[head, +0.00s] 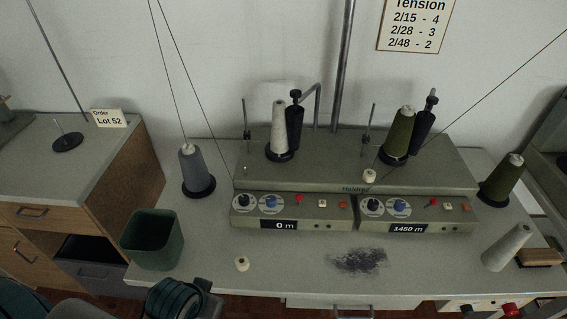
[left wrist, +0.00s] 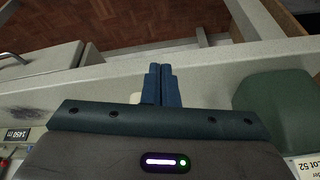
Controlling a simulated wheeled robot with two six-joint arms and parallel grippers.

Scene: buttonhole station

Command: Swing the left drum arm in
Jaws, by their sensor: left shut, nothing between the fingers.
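The winder (head: 350,160) stands at the back of the table with two stations. At the left station a pale grey cone (head: 279,126) stands on a black base. A black drum (head: 296,118) is close beside it on the right, under a bent grey arm (head: 313,92). I cannot tell whether drum and cone touch. My left gripper (left wrist: 161,70) is shut and empty in the left wrist view, above the table's front part, well in front of the left station. In the head view my left arm shows at the bottom left. My right gripper is not in view.
A green bin (head: 152,240) and a grey cone (head: 197,170) stand left of the winder. The right station holds an olive cone (head: 400,135). A thread tangle or dark smudge (head: 357,261) marks the table's front.

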